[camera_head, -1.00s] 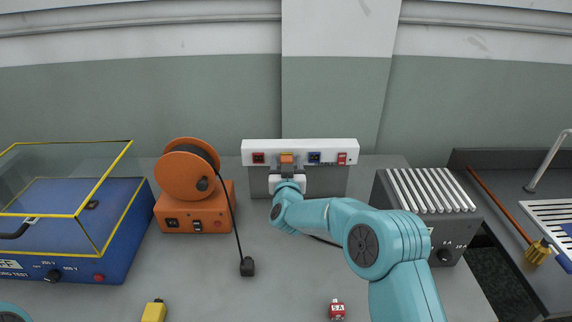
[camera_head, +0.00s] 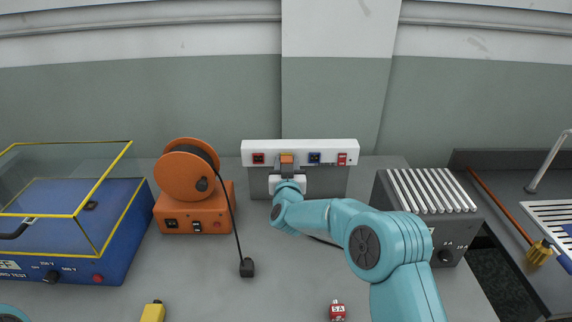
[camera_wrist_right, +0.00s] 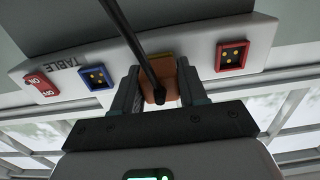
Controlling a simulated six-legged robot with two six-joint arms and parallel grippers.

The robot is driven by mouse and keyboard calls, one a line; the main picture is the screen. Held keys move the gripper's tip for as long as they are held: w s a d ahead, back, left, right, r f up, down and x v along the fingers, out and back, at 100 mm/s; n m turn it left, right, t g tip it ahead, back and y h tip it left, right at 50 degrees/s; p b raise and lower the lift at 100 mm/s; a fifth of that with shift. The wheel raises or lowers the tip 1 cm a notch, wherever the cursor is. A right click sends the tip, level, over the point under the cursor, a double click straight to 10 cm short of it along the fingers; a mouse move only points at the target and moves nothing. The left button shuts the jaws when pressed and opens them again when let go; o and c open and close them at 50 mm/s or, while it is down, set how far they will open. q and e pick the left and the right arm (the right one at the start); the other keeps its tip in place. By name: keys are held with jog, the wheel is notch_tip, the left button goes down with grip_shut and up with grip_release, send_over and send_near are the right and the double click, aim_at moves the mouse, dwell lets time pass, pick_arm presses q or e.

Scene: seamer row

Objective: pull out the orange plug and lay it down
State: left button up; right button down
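The orange plug (camera_head: 287,158) sits in the white socket strip (camera_head: 330,147) at the back of the bench, between a red socket and a blue socket. In the wrist view the plug (camera_wrist_right: 160,88) lies between the two fingers of my right gripper (camera_wrist_right: 159,80), which appear pressed against its sides. A black cable (camera_wrist_right: 138,45) runs to the plug. In the head view my right gripper (camera_head: 287,170) is right in front of the strip, and my wrist hides part of it. My left gripper is not in view; only a teal bit of that arm shows at bottom left.
An orange cable reel (camera_head: 186,175) with a hanging black plug (camera_head: 247,267) stands to the left, beside a blue tester (camera_head: 80,230) with a clear lid. A grey ribbed box (camera_head: 430,205) stands right. Small yellow (camera_head: 153,312) and red (camera_head: 337,311) items lie in front. The bench between is clear.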

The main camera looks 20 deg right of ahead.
jog(key=shift+s+f, duration=0.15)
jog(key=shift+s, duration=0.05)
jog(key=shift+b+v, duration=1.25)
jog(key=shift+v, duration=1.45)
jog(key=shift+s+r, duration=0.15)
jog(key=shift+r, duration=0.05)
jog(key=shift+a, duration=0.1)
